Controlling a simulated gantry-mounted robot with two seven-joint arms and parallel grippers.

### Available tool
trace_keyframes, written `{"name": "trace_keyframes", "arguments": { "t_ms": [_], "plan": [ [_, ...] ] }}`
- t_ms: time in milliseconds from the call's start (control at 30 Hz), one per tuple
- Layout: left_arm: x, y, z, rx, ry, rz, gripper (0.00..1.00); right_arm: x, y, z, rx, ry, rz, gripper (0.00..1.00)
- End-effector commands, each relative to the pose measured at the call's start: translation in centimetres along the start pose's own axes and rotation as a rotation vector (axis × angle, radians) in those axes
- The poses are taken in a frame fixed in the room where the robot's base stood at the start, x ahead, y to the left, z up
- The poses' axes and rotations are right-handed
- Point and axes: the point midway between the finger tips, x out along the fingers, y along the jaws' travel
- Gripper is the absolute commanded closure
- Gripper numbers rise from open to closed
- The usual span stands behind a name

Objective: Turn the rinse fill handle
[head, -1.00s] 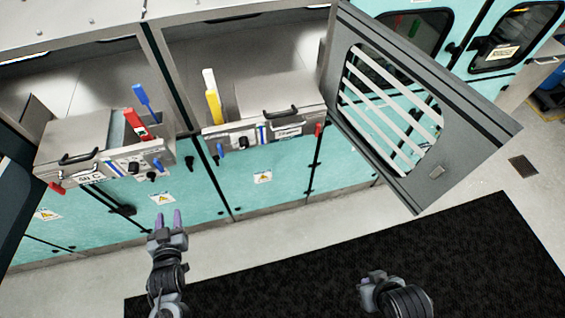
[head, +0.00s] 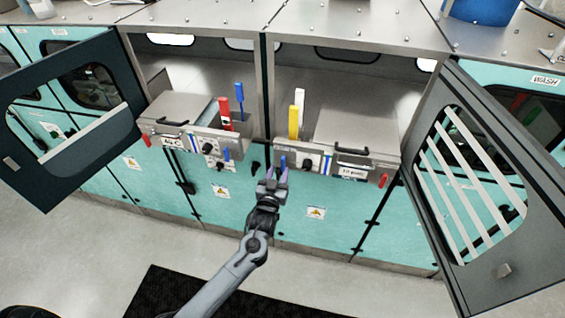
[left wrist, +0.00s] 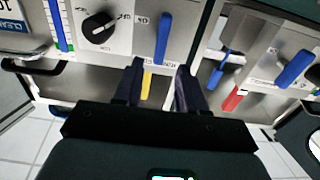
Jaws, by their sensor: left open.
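A blue handle (head: 283,160) stands on the front panel of the right-hand module, left of a black knob (head: 308,163). In the left wrist view this blue handle (left wrist: 163,38) and the knob (left wrist: 98,25) also show. I cannot read a rinse fill label. My left gripper (head: 272,173) is open just in front of the panel. Its two dark purple fingers (left wrist: 160,72) point at the panel just by the blue handle, with nothing seen held between them. I cannot tell whether they touch the handle. My right gripper is out of view.
The left-hand module has a blue lever (head: 238,98), a red lever (head: 225,114) and a black drawer handle (head: 172,138). A yellow lever (head: 293,122) stands behind the right-hand panel. Open doors flank both sides (head: 70,120), (head: 485,190). A black mat (head: 165,290) lies on the floor.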

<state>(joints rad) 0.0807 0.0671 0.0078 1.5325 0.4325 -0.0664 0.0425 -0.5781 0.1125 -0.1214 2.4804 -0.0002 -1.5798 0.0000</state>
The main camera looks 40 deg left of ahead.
Motion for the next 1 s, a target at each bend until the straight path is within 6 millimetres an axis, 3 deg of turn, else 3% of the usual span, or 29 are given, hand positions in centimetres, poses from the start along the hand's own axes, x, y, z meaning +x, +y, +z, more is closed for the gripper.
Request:
{"name": "trace_keyframes", "arguments": {
  "t_ms": [100,300,767,1000],
  "plan": [
    [2.0,0.0,-0.2,0.001,0.001,0.000,0.60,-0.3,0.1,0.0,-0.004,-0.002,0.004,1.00],
    [4.0,0.0,0.0,0.001,0.000,0.001,0.60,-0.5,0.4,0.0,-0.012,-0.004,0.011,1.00],
    [4.9,0.0,0.1,0.000,0.000,0.001,0.60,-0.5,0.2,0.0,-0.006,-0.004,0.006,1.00],
    [4.9,0.0,0.1,0.000,0.000,0.001,0.95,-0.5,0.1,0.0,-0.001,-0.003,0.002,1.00]
  ]
}}
